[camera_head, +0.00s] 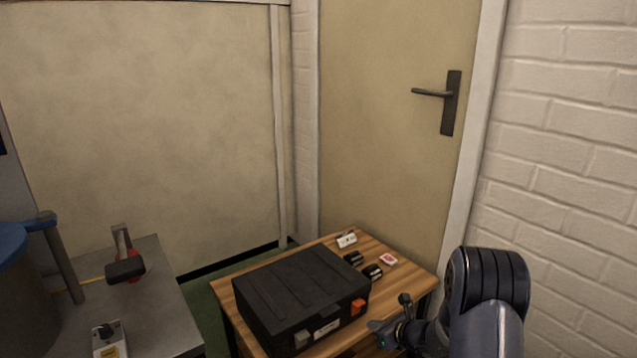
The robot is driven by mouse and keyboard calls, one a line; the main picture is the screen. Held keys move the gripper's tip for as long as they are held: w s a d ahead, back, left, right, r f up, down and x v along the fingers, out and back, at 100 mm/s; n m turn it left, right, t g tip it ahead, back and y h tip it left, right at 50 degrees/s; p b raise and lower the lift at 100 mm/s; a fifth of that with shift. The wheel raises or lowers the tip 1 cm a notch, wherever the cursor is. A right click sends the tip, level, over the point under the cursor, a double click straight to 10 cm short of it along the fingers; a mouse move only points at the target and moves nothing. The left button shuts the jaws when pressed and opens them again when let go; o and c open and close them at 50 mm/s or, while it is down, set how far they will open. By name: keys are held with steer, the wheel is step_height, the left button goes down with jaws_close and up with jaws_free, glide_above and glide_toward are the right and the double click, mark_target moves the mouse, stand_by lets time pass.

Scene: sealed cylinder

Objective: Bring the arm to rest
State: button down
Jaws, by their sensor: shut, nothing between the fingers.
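My arm rises at the lower right of the head view, with a dark rounded joint above a grey link. My gripper (388,330) is at the arm's left end, low in the picture. It looks shut and empty. It appears in front of the right edge of a wooden table (228,290), to the right of a black case (300,285) with an orange latch. I cannot tell how far it is from the table or case. Part of the gripper is hard to make out against the dark background.
Small black items (372,271), a red-and-white card (388,260) and a white item (347,240) lie behind the case. A grey bench (160,310) at left holds a red-and-black tool (125,270) and a switch box (108,340). A door and a brick wall stand behind.

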step_height(320, 180, down, 3)
steer(key=t+y+b, duration=0.1)
steer(key=b, duration=0.3)
steer(key=t+y+b, duration=0.1)
steer(key=t+b, duration=0.1)
steer(key=b, duration=0.3)
steer(key=shift+s+d+f, duration=0.1)
steer(key=shift+s+f, duration=0.05)
steer(key=shift+f, duration=0.05)
steer(key=shift+t+y+b, duration=0.35)
steer(key=shift+t+y, duration=0.05)
